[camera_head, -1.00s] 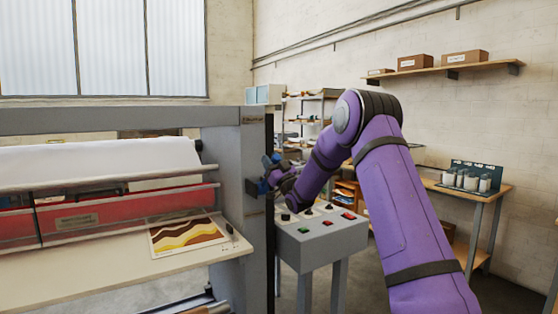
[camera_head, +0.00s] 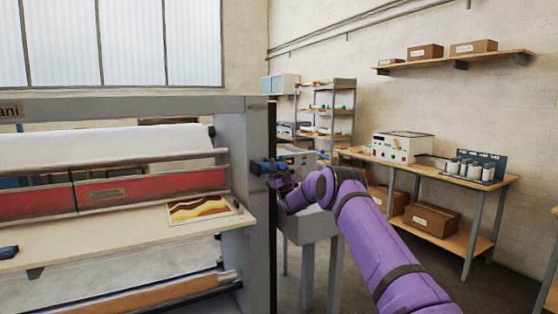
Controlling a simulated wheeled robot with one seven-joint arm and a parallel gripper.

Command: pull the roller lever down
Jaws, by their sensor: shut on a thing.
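The laminator (camera_head: 232,150) has a grey side frame, a white roll and a red band, and fills the left of the head view. The roller lever (camera_head: 261,167) shows as a small dark-and-blue part on the right side of the frame. My gripper (camera_head: 274,171) is at this lever, shut on it. The fingers are small and dark here, and the lever is partly hidden, so its exact angle cannot be told. My purple arm reaches in from the lower right.
A grey control stand (camera_head: 312,226) is below and behind my arm, its panel mostly covered. A workbench (camera_head: 450,172) with a white device (camera_head: 402,148) and jars (camera_head: 466,170) stands right. A print (camera_head: 203,210) lies on the feed table (camera_head: 120,238). Floor between stand and bench is clear.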

